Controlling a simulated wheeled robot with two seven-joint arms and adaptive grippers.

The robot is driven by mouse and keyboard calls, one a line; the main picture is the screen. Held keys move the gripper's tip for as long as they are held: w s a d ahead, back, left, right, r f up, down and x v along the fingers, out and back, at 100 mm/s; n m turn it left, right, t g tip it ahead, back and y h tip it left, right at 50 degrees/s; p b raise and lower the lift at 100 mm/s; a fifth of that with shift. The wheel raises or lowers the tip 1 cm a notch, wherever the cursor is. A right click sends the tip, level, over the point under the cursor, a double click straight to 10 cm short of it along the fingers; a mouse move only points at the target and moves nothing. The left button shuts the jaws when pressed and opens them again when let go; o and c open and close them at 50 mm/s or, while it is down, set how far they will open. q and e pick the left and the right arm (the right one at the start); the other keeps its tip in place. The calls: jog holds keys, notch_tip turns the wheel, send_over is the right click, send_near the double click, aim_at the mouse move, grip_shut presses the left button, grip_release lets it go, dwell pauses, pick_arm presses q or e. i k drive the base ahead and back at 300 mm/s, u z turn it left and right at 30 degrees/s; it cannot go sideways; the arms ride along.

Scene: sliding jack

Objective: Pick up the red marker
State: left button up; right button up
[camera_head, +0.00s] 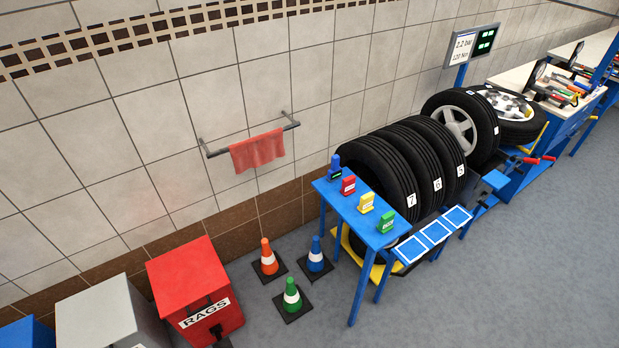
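The red marker (348,185) appears to be the small upright red piece with a pale label on the blue table (340,200). It stands in a row with similar blue (335,168), yellow (366,203) and green (386,222) pieces. The red piece is between the blue and the yellow one, apart from the yellow one. Its label is too small to read. Neither of my grippers shows in the head view.
Numbered tires (408,165) stand close behind the table. A red RAGS bin (188,278) is further left. Grey floor (490,300) is clear at right.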

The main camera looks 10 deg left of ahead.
aim_at(348, 184)
jog(key=u, duration=0.55)
jog(key=i, duration=0.65)
jog(key=u, duration=0.3)
